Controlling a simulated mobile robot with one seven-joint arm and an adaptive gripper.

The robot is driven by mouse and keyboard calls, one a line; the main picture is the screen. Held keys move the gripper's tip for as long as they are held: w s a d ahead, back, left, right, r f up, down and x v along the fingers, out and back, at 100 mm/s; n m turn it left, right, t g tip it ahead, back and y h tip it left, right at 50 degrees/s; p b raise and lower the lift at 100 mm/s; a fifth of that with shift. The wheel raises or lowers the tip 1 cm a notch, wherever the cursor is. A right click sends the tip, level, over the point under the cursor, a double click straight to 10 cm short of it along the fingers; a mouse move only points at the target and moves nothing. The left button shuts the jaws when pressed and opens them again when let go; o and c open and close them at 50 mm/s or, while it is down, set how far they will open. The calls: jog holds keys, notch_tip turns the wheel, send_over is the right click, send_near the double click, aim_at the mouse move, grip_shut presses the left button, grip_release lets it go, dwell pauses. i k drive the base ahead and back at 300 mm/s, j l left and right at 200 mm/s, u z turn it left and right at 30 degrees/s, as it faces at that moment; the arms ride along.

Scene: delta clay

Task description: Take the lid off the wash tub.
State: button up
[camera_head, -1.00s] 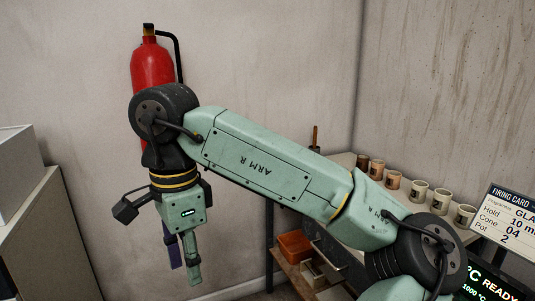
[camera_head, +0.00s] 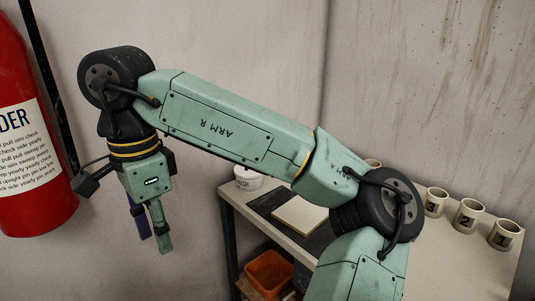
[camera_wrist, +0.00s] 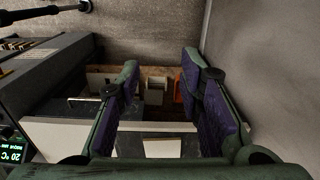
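A small white tub (camera_head: 248,181) with dark lettering that seems to read WASH stands at the back left corner of the table in the head view. My arm passes in front of its upper part, so I cannot make out its lid clearly. My gripper (camera_head: 153,243) hangs pointing down, left of the table and apart from the tub. In the wrist view my gripper (camera_wrist: 160,62) has its two purple-padded fingers spread wide, with nothing between them. I cannot pick out the tub in the wrist view.
The table (camera_head: 465,262) holds a pale square slab (camera_head: 301,213) on a dark mat and several numbered cups, including one (camera_head: 468,216) at the right. An orange bin (camera_head: 268,272) sits below. A red fire extinguisher (camera_head: 28,140) is close at the left. The wall is behind.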

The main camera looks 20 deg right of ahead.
aim_at(239, 171)
jog(key=i+j+z, duration=0.25)
jog(key=i+z, duration=0.15)
jog(key=i+j+z, duration=0.75)
jog(key=i+j, duration=0.15)
